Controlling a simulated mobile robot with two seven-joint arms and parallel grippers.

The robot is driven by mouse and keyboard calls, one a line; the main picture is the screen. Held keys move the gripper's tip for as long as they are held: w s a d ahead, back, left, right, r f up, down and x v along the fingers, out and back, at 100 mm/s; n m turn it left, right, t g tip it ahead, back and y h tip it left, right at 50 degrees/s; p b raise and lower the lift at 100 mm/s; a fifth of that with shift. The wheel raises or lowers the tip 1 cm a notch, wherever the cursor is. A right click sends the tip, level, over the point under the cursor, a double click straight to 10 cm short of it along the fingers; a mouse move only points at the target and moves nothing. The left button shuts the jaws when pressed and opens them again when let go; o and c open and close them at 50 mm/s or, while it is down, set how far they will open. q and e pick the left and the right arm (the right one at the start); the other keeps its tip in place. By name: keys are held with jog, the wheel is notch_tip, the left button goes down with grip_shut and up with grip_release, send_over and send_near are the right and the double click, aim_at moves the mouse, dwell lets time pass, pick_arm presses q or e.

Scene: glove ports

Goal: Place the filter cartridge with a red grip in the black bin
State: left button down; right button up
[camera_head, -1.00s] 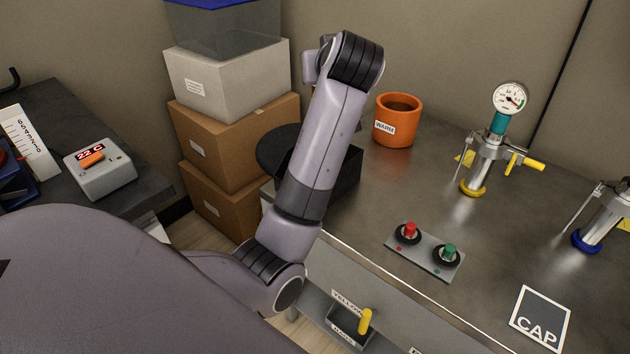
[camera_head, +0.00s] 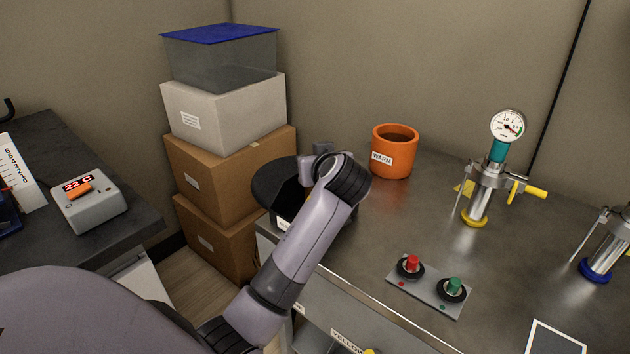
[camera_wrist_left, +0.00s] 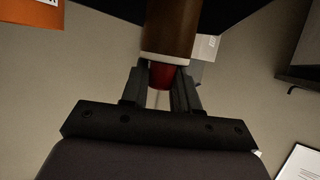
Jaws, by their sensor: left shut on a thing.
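The filter cartridge (camera_wrist_left: 172,30) is a brown cylinder with a white band and a red grip (camera_wrist_left: 162,75). In the left wrist view my left gripper (camera_wrist_left: 161,88) is shut on the red grip, and the cartridge extends away from the jaws. Dark surfaces flank its far end, which is cut off by the frame. My right gripper is out of view.
An orange pot labelled WARM (camera_head: 393,157) stands right of the bin. Stacked boxes (camera_head: 232,165) rise behind to the left. A button panel (camera_head: 431,286) and a gauge fixture (camera_head: 487,185) are further right on the bench.

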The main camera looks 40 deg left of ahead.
pick_arm(q)
jog(key=shift+f, duration=2.15)
jog(key=shift+f+b, duration=0.1)
jog(key=shift+b, duration=0.25)
jog(key=c, duration=0.8)
grip_release()
jog(key=shift+c, duration=0.2)
